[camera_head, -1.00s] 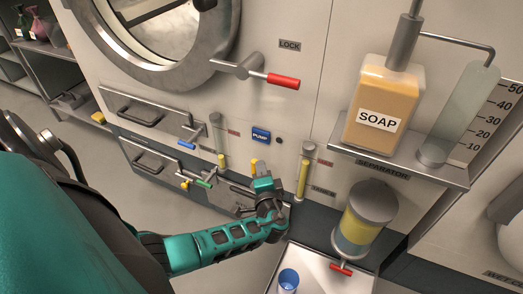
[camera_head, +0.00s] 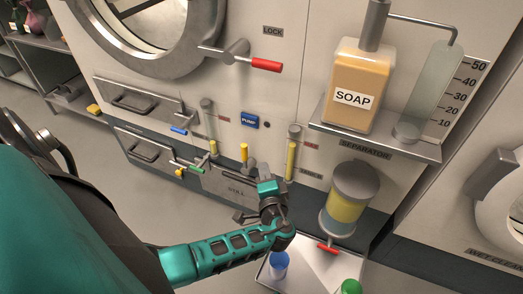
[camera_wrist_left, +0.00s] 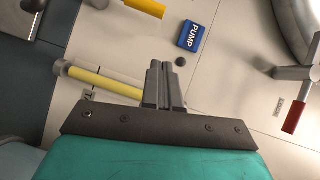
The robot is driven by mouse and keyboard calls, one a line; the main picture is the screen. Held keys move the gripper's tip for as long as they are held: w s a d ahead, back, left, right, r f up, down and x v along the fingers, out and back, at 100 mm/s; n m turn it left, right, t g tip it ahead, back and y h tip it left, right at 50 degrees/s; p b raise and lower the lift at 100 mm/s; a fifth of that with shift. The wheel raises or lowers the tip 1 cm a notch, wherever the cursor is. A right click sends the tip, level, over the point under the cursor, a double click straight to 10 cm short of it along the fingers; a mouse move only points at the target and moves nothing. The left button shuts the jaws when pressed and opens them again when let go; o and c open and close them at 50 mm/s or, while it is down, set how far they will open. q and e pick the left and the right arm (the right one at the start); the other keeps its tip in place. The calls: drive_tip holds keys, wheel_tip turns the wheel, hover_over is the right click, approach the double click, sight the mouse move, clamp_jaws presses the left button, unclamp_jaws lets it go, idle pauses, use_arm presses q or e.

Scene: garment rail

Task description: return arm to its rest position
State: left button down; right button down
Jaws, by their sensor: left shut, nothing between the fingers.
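My left arm, teal and dark grey, comes in from the left in the head view. Its gripper (camera_head: 245,216) is in front of the lower machine panel, above the floor and left of the separator jar. In the left wrist view the two grey fingers (camera_wrist_left: 164,84) are together with nothing between them. They point toward the panel with the blue PUMP button (camera_wrist_left: 190,36); that button also shows in the head view (camera_head: 250,121). My right gripper is not in view.
A soap bottle (camera_head: 358,85) stands on a metal shelf. Below it is a separator jar (camera_head: 350,198) with a red tap (camera_head: 327,248). A tray (camera_head: 305,268) holds a blue cup (camera_head: 278,264) and a green-topped item (camera_head: 351,287). A red lock handle (camera_head: 266,64) sticks out above.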

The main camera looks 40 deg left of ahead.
use_arm(q)
drive_tip(key=shift+v, duration=1.85)
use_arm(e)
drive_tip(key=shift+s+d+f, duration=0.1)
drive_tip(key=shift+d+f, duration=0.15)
